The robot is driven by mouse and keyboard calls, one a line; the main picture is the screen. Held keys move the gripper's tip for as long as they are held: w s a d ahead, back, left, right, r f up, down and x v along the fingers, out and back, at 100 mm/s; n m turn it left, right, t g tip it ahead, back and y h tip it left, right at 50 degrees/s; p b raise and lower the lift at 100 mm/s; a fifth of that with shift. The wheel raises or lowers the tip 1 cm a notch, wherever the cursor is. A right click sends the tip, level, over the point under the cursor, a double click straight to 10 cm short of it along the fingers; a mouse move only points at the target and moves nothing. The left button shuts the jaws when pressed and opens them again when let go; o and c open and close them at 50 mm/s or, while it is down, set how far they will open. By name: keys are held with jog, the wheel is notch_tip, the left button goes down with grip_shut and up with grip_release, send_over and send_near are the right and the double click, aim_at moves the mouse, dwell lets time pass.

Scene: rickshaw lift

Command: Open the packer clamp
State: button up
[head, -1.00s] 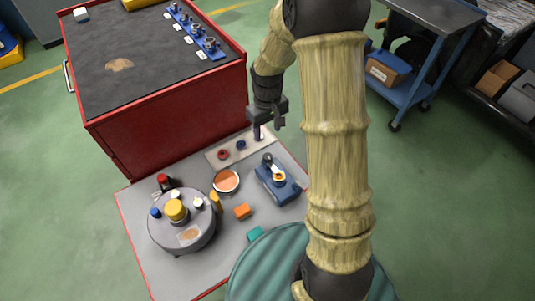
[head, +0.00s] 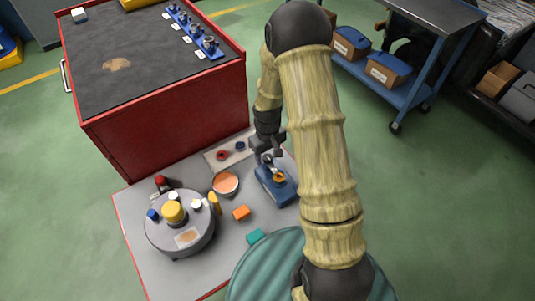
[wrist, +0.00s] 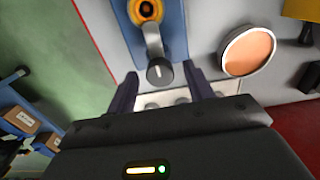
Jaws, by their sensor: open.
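The packer clamp (head: 287,190) is a blue block with an orange ring and a silver lever, on the grey bench top. In the wrist view its blue body (wrist: 176,28) is at the top. Its lever (wrist: 154,42) points toward me and ends in a dark round knob (wrist: 159,72). My gripper (wrist: 161,88) is open, with one finger to each side of the knob end in this view. Whether the fingers are level with the knob I cannot tell. In the head view my gripper (head: 267,152) is at the clamp's far end and partly covers the lever.
An orange-filled round dish (head: 225,183) is left of the clamp. A plate with red and blue rings (head: 222,155) lies behind. A grey round unit (head: 180,235) stands front left, and an orange block (head: 241,213) in front. The red cabinet (head: 175,115) rises behind.

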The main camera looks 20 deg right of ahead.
jog(key=c, duration=1)
